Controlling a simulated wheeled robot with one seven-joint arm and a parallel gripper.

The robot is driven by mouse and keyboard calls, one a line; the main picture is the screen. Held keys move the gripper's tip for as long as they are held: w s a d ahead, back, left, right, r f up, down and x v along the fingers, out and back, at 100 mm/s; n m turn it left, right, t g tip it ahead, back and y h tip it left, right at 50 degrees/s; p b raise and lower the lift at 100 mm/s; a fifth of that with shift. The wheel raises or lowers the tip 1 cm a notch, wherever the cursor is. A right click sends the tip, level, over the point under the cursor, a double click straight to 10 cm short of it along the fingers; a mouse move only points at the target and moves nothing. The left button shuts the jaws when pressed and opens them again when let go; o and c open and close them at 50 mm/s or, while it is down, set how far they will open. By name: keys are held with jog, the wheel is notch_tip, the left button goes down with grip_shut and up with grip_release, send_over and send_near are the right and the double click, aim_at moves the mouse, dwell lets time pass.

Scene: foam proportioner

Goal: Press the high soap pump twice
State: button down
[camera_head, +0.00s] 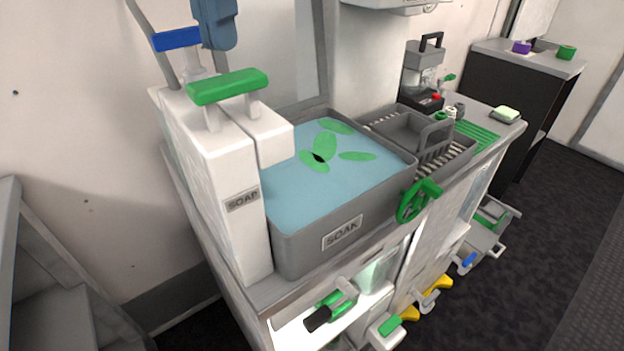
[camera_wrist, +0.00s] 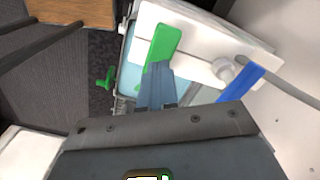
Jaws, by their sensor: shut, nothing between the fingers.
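The white SOAP dispenser (camera_head: 225,180) stands at the left end of the counter. It carries two pumps: one with a green bar handle (camera_head: 228,86) at the front and one with a blue handle (camera_head: 177,39) behind it. Both handles stand raised on white stems. My gripper (camera_head: 219,47) is shut and empty, pointing down above and behind the green handle, with a gap showing. In the wrist view my gripper's fingertips (camera_wrist: 157,67) overlap the lower end of the green handle (camera_wrist: 166,42). The blue handle (camera_wrist: 240,88) is to their right. Contact is not clear.
A grey SOAK basin (camera_head: 300,235) with blue water and green leaf shapes adjoins the dispenser. A grey basket (camera_head: 405,125) and a dark-based machine (camera_head: 424,75) stand farther right. A wall (camera_head: 90,120) is close behind the dispenser.

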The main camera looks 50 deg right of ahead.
notch_tip(320, 180, up, 5)
jog(key=shift+f+p, duration=0.1)
jog(key=shift+p, duration=1.15)
